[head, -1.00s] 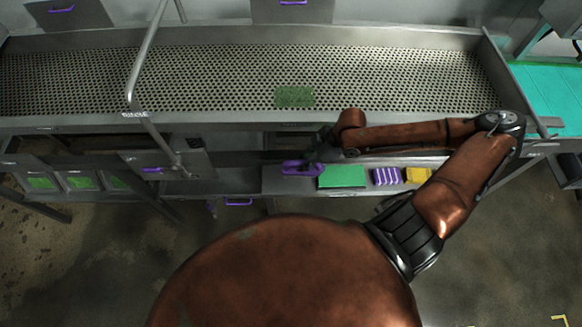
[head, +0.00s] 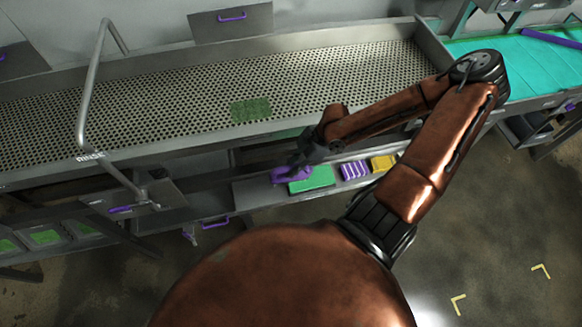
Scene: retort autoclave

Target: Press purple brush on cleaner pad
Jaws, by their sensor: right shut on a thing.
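A purple brush (head: 288,175) is held in my right gripper (head: 302,162) over the lower shelf. A bright green pad (head: 314,182) lies on that shelf. The brush overlaps the pad's back left part in the picture; I cannot tell whether it touches the pad. My right gripper is dark, seen from above, and its fingertips are partly hidden. My left gripper is out of view.
A purple ribbed block (head: 354,170) and a yellow block (head: 383,162) sit right of the pad. The perforated tray (head: 330,80) with a green patch (head: 250,110) is behind and above the shelf. A bent metal rail (head: 84,110) stands at left.

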